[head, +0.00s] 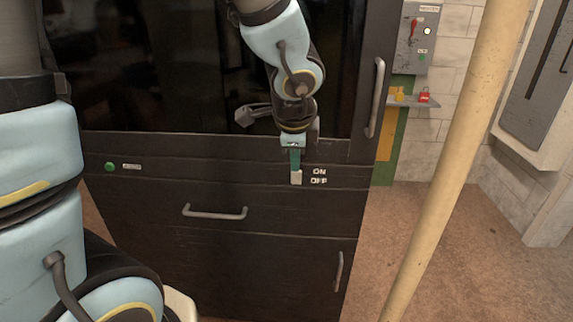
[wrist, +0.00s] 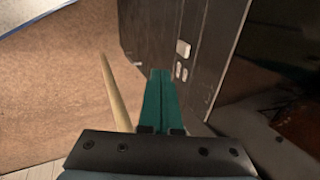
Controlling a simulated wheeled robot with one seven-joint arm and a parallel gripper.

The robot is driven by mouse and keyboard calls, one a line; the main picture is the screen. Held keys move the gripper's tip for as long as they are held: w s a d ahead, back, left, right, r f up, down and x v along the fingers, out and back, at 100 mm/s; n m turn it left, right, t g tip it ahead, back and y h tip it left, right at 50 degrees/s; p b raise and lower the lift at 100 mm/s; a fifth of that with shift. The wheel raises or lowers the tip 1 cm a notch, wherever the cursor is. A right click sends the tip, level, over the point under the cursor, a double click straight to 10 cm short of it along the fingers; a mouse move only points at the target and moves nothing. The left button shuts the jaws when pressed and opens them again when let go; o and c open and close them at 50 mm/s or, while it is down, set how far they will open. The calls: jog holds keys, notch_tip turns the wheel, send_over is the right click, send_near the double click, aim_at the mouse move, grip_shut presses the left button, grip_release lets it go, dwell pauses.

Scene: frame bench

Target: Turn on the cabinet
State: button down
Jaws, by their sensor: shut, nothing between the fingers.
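The dark cabinet (head: 130,215) fills the middle of the head view, and its front shows at the upper right of the wrist view (wrist: 155,40). A light switch piece (head: 296,178) sits on its front beside white ON and OFF labels (head: 319,176). The switch also shows in the wrist view (wrist: 183,48), apart from the fingertips there. My gripper (head: 295,165) has green fingers, shut and empty. In the head view the fingertips overlap the switch's top; I cannot tell whether they touch. They also show in the wrist view (wrist: 160,74).
A green button (head: 110,167) with a small label is at the cabinet's left. Handles (head: 215,212) stick out from the front. A tan pole (head: 450,150) stands to the right. A wall box with a red lever (head: 413,30) is behind. Floor at right is clear.

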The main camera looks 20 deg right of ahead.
aim_at(296, 174)
jog(key=x, duration=0.3)
jog(key=w+b+x, duration=0.1)
jog(key=x, duration=0.2)
jog(key=w+d+r+b+x, duration=0.1)
jog(key=x, duration=0.3)
jog(key=shift+w+d+f+p, duration=0.1)
jog(key=shift+w+d+p, duration=0.3)
jog(key=shift+w, duration=0.35)
